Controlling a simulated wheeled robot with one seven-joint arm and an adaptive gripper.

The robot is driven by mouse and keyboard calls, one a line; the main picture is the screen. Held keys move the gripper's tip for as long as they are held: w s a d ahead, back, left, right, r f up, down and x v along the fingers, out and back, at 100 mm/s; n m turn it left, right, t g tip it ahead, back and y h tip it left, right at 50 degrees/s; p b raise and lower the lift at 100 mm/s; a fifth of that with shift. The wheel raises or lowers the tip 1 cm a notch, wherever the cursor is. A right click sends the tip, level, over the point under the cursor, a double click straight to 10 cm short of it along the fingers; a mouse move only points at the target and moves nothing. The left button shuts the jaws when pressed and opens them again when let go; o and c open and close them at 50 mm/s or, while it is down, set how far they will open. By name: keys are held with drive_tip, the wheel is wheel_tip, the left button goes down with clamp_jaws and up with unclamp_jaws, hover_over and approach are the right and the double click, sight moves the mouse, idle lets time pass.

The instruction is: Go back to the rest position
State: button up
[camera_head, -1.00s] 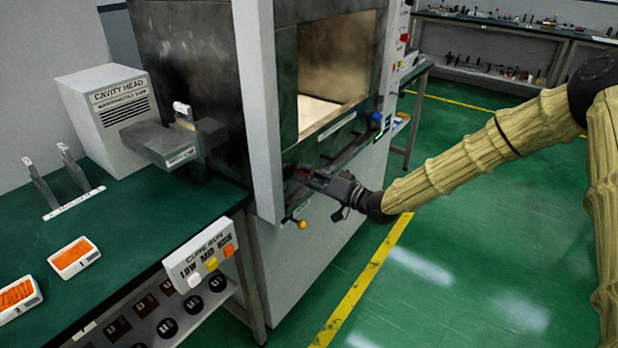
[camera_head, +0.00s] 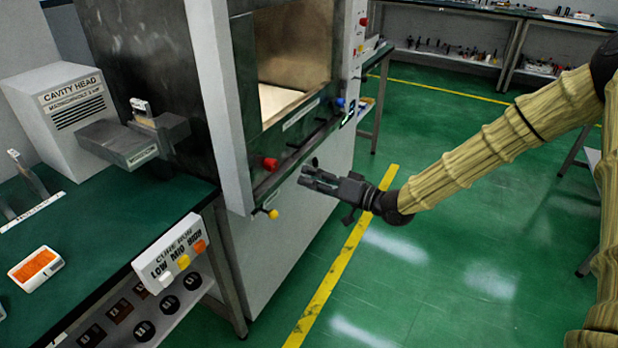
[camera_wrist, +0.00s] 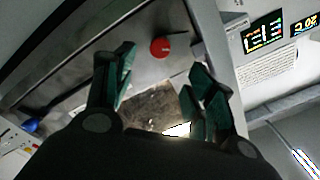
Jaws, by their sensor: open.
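My gripper (camera_head: 312,176) is open and empty in the head view, in front of the microwave cabinet (camera_head: 300,200) and apart from it. In the wrist view, my gripper (camera_wrist: 160,85) shows its two fingers spread with nothing between them. A red knob (camera_head: 270,163) sits on the cabinet's front ledge, to the left of my gripper. The red knob also shows in the wrist view (camera_wrist: 160,47), beyond the fingertips. The cabinet's chamber (camera_head: 295,60) stands open above the ledge.
A yellow knob (camera_head: 272,214) sits low on the cabinet and a blue one (camera_head: 340,102) at its right. The green bench (camera_head: 100,235) at left holds the cavity head box (camera_head: 60,115), a cure run panel (camera_head: 170,255) and an orange-filled tray (camera_head: 36,268). Floor right of the cabinet is clear.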

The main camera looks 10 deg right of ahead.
idle(0.3)
drive_tip(key=s+d+f+m+g+h+p, duration=0.15)
drive_tip(key=s+f+h, duration=0.25)
drive_tip(key=s+f, duration=0.65)
drive_tip(key=s+a+f+m+g+h+p, duration=0.1)
drive_tip(key=s+f+g+h+p, duration=0.25)
drive_tip(key=s+f, duration=0.65)
drive_tip(key=s+d+f+g+h+p, duration=0.1)
drive_tip(key=s+d+f+g+h, duration=0.1)
drive_tip(key=s, duration=0.6)
drive_tip(key=s+d+f+g+h+p, duration=0.1)
drive_tip(key=s+d+f+h, duration=0.1)
drive_tip(key=s+d+f, duration=0.2)
drive_tip(key=s+d+f+g+h+p, duration=0.1)
drive_tip(key=s+d, duration=0.5)
drive_tip(key=s, duration=0.6)
wheel_tip(320, 180, down, 2)
drive_tip(key=shift+d+f+g+h, duration=0.15)
drive_tip(key=shift+f+g+h, duration=0.1)
drive_tip(key=shift+g+h, duration=0.7)
drive_tip(key=shift+w+n, duration=0.1)
drive_tip(key=shift+n, duration=0.15)
